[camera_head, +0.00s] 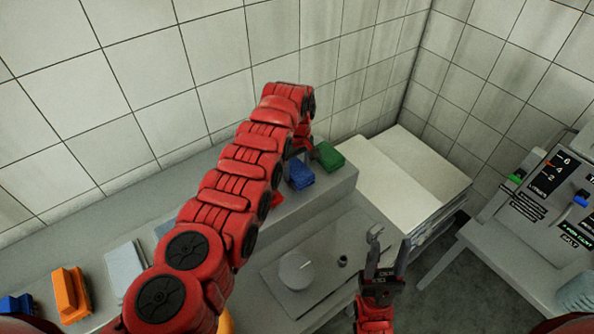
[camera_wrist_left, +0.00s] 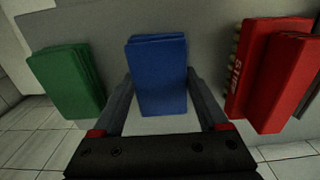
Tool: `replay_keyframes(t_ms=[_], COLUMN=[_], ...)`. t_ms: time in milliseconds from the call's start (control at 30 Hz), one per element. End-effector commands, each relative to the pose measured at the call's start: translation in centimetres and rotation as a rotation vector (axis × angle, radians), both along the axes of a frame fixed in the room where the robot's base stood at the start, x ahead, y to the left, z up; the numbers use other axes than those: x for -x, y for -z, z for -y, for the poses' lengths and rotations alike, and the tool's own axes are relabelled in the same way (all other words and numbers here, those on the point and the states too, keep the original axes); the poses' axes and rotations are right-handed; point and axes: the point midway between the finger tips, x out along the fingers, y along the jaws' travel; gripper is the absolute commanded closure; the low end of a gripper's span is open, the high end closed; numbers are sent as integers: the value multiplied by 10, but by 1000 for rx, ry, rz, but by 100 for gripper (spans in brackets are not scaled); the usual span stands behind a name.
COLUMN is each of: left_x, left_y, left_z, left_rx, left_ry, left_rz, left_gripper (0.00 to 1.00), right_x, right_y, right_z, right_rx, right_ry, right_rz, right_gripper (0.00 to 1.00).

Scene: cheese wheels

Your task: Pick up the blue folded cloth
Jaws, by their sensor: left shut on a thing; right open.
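The blue folded cloth (camera_head: 301,174) is on the grey counter ledge near the wall, beside the end of my left arm. In the left wrist view the blue cloth (camera_wrist_left: 158,75) stands between the two fingers of my left gripper (camera_wrist_left: 160,105), which is shut on it. In the head view the left gripper is mostly hidden behind its red arm.
A green folded cloth (camera_head: 328,156) is close beside the blue one; it also shows in the left wrist view (camera_wrist_left: 66,82). A red item (camera_wrist_left: 272,75) stands on its other side. An orange item (camera_head: 70,294) is at far left. A white-topped stack (camera_head: 415,165) stands right.

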Motion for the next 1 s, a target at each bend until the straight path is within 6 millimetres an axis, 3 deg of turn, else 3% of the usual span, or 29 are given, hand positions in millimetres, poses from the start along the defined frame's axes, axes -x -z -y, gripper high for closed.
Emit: replay_keyframes(t_ms=[267,400,600,1000], left_x=[0,-2,0,1], left_y=[-21,-54,-85,-98], left_z=[0,0,0,0], left_rx=[1,1,-1,1], left_ry=[-1,0,1,0], left_rz=[2,7,1,-1], left_gripper=[77,77,77,77], right_x=[0,0,0,0], right_y=[8,29,38,40], right_z=[0,0,0,0], right_rx=[0,0,0,0], right_ry=[0,0,0,0], right_rz=[0,0,0,0], right_gripper=[50,50,50,50])
